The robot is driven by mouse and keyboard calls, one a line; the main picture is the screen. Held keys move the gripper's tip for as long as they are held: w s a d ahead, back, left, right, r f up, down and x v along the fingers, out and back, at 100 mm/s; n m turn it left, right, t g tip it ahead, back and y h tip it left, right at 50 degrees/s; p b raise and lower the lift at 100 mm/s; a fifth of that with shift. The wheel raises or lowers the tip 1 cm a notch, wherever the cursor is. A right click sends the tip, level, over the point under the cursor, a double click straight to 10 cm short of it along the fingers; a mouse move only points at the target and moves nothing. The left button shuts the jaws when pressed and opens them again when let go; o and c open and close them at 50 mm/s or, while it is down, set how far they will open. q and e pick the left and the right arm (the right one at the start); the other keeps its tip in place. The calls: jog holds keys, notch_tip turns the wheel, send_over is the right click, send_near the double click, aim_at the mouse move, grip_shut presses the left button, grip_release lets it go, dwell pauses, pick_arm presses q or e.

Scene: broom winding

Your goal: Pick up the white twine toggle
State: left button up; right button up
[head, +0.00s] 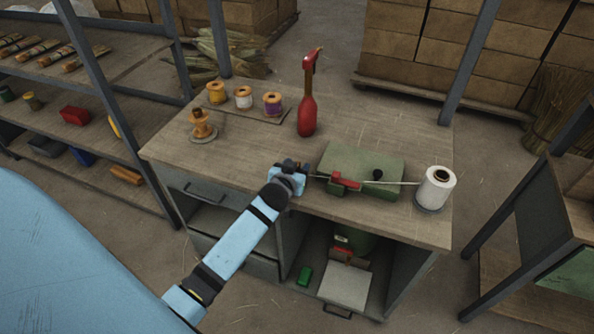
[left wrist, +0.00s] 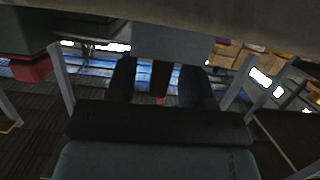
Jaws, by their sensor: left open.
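My left gripper (head: 298,176) is at the front edge of the workbench, left of the red clamp (head: 345,181) on the green box. White twine (head: 400,183) runs from the white spool (head: 437,188) through the clamp towards the gripper. The twine's left end is hidden at the gripper, so I cannot make out the toggle in the head view. In the left wrist view the gripper (left wrist: 160,85) is open. A small brown block (left wrist: 160,77), possibly the toggle, shows between its two dark fingers with gaps on both sides. My right gripper is not in view.
The green box (head: 365,165) stands just right of the gripper. A red bottle-shaped tool (head: 307,110) stands behind it. The front left bench top is clear.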

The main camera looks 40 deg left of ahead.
pick_arm(q)
jog(key=shift+w+f, duration=0.1)
jog(key=shift+w, duration=0.15)
grip_shut()
